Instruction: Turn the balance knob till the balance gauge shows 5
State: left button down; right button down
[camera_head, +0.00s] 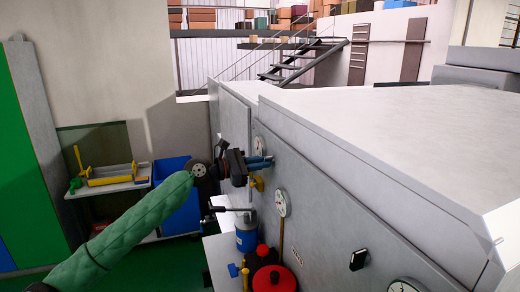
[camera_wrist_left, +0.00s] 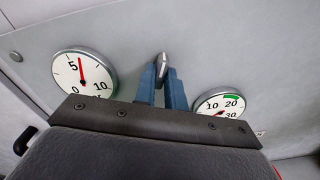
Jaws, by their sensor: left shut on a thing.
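In the left wrist view, a small grey knob (camera_wrist_left: 163,62) on the grey machine panel stands between the blue fingertips of my left gripper (camera_wrist_left: 162,77), which are shut on it. To its left is a round white gauge (camera_wrist_left: 75,76) with 0, 5 and 10; its red needle points up, close beside the 5 on the 10 side. To the right is a gauge (camera_wrist_left: 222,104) marked 10, 20 and 30, partly hidden by the gripper body. In the head view my left gripper (camera_head: 262,161) reaches the panel and hides the knob. My right gripper is not in view.
Below the gripper stand a blue canister (camera_head: 246,237) and a red-topped container (camera_head: 273,279). More gauges (camera_head: 282,203) and a dark handle (camera_head: 358,259) sit along the panel. A blue bin (camera_head: 172,168) and a shelf with a yellow tool tray (camera_head: 112,174) are behind, left.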

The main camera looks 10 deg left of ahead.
pick_arm(q)
jog(key=n+p, duration=0.2)
jog(key=n, duration=0.2)
jog(key=c, duration=1.3)
grip_release()
jog(key=shift+n, duration=0.3)
jog(key=shift+v, duration=3.5)
